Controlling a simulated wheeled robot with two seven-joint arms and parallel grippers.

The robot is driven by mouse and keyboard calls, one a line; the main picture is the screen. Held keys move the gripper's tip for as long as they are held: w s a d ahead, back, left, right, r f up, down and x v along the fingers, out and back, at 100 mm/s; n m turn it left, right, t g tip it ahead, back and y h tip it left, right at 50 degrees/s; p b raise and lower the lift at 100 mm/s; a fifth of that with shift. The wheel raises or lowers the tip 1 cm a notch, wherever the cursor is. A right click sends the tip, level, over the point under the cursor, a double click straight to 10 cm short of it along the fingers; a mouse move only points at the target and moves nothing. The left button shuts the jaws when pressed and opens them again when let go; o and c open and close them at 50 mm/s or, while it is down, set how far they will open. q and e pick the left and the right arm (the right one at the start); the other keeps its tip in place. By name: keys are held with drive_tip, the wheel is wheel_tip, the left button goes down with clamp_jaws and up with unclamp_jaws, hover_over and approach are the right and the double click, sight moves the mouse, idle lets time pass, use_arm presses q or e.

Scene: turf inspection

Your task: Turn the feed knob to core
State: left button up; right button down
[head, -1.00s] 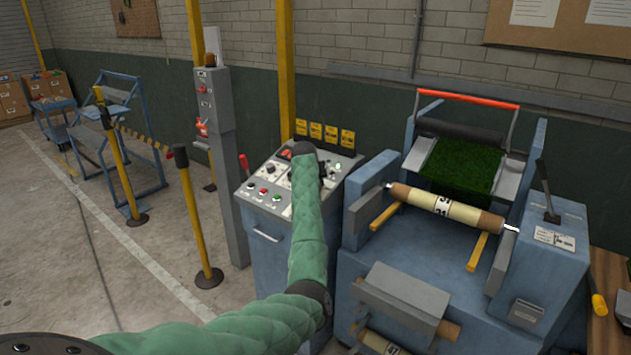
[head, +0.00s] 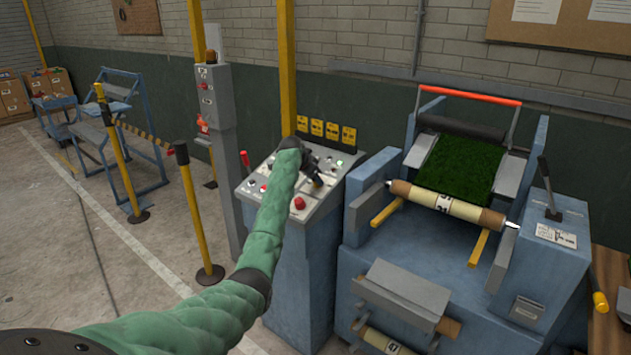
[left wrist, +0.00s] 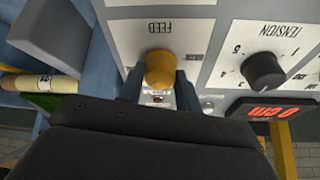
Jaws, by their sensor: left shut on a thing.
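The feed knob (left wrist: 159,68) is a yellow-orange knob below an upside-down FEED label in the left wrist view. My left gripper (left wrist: 160,90) has its dark fingers on either side of the knob and is shut on it. In the head view my left gripper (head: 316,179) is at the sloped top of the grey control panel (head: 325,199), and its hand covers part of the panel. The knob's pointer and the setting marks around it cannot be read. My right gripper is not in view.
A black tension knob (left wrist: 263,71) and a red-digit display (left wrist: 272,110) sit beside the feed knob. A red button (head: 299,203) is on the panel's near part. The blue machine with a roller (head: 447,205) and green turf (head: 458,170) stands to the right.

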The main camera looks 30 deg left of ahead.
use_arm(q)
drive_tip(key=shift+f+m, duration=0.15)
drive_tip(key=shift+m, duration=0.55)
drive_tip(key=shift+m+h+b, duration=0.3)
drive_tip(key=shift+m+b, duration=0.05)
drive_tip(key=shift+m, duration=0.25)
drive_tip(key=o, duration=1)
drive_tip(key=shift+c, duration=0.2)
drive_tip(key=shift+s+a+r, duration=0.1)
drive_tip(key=shift+r, duration=0.2)
drive_tip(key=b+v, duration=0.3)
drive_tip(key=v, duration=0.4)
drive_tip(key=shift+r, duration=0.2)
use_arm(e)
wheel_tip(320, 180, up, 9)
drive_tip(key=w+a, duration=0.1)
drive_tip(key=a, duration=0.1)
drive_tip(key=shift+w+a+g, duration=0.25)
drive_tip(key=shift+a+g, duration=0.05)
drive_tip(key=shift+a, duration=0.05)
use_arm(q)
drive_tip(key=shift+a, duration=0.1)
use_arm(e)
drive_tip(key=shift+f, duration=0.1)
